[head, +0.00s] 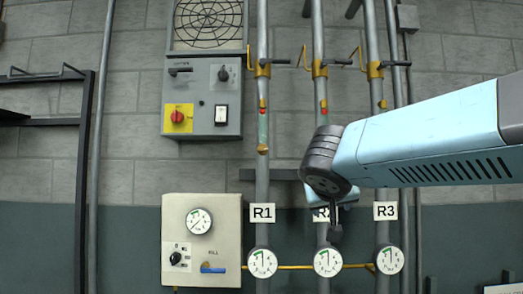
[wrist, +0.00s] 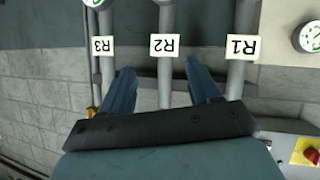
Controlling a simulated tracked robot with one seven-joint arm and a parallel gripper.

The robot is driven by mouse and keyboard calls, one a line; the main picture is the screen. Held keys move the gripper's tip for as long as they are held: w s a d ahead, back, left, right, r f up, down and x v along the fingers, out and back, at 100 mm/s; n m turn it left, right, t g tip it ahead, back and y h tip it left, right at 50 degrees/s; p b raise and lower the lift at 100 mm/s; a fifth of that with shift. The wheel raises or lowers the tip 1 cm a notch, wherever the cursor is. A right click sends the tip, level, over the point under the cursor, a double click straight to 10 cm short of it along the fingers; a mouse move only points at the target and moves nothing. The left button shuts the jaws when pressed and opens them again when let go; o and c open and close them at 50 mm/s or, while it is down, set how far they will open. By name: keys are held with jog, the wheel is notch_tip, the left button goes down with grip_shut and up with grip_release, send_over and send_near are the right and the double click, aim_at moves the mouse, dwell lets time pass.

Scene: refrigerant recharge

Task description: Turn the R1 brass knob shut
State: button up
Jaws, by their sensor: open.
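The R1 pipe (head: 263,185) is the leftmost of three grey pipes in the head view, above the R1 label (head: 262,213). A small round brass knob (head: 262,149) sits on it below a green band. Another brass fitting (head: 262,103) sits higher on the same pipe. My gripper (head: 335,232) hangs in front of the R2 pipe, right of and below the R1 knob, apart from it. The upside-down wrist view shows my gripper (wrist: 160,76) with two blue fingers spread and nothing between them. The R1 label (wrist: 241,47) shows there; the R1 knob cannot be made out.
Gauges (head: 262,263) stand at the pipe bottoms. A grey switch box (head: 203,100) and a beige fill panel (head: 202,240) are left of R1. My arm covers part of R2 and crosses before R3. A black rack stands far left.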

jog(key=w+a+r+t+y, duration=0.1)
jog(key=w+a+r+t, duration=0.2)
jog(key=a+r, duration=0.4)
jog(key=t+y, duration=0.2)
jog(key=t, duration=0.1)
send_near(262, 148)
jog(key=shift+n, duration=0.3)
jog(key=w, duration=1.2)
jog(key=shift+d+r, duration=0.1)
jog(key=shift+d, duration=0.2)
jog(key=shift+c, duration=0.3)
jog(key=c, duration=0.9)
jog(key=shift+c, duration=0.2)
